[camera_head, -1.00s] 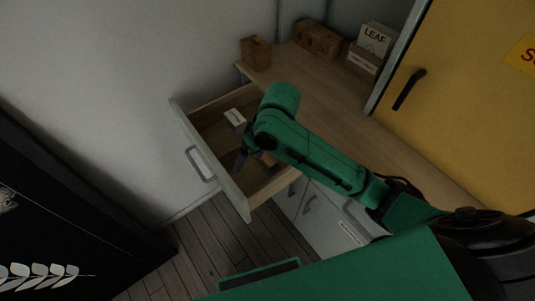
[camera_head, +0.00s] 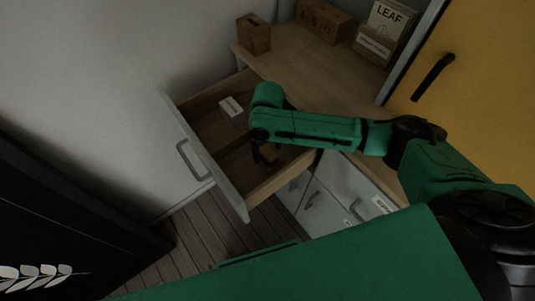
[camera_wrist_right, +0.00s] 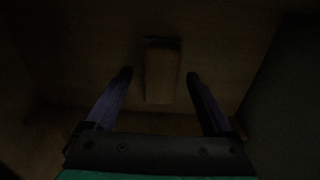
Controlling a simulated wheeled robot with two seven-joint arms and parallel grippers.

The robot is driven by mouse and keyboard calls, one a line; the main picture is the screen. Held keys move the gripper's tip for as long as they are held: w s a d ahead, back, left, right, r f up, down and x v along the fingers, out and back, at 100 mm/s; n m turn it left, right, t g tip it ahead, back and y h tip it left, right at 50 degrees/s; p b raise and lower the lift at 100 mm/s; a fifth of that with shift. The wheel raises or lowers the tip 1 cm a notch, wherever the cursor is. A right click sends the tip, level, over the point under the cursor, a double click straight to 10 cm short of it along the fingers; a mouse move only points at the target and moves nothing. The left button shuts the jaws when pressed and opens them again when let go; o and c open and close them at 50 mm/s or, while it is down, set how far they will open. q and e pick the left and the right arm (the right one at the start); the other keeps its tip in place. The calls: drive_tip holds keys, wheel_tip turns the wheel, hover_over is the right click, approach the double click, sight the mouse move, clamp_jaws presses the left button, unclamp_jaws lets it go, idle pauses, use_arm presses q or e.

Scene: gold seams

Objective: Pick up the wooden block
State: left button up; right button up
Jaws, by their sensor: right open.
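The wooden block (camera_wrist_right: 161,76) lies on the drawer floor in the dim right wrist view, ahead of and between the two fingers. In the head view, a small brown part of the block (camera_head: 270,152) seems to show beside the gripper, mostly hidden by it. My right gripper (camera_head: 265,162) points down into the open drawer (camera_head: 206,158); in the right wrist view the gripper (camera_wrist_right: 160,75) is open, with gaps between its fingers and the block. I cannot tell how far above the block the fingertips are. My left gripper is not in view.
A small white-topped box (camera_head: 232,107) lies in the drawer near its back. On the wooden counter (camera_head: 310,75) stand a wooden holder (camera_head: 254,35), a brown number block (camera_head: 323,20) and a LEAF box (camera_head: 388,20). A yellow door (camera_head: 440,105) is at right.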

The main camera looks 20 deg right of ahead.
sight(268, 151)
drive_tip(key=shift+f, duration=0.7)
clamp_jaws()
drive_tip(key=shift+r, duration=0.1)
wheel_tip(268, 151, up, 20)
drive_tip(key=p, duration=0.1)
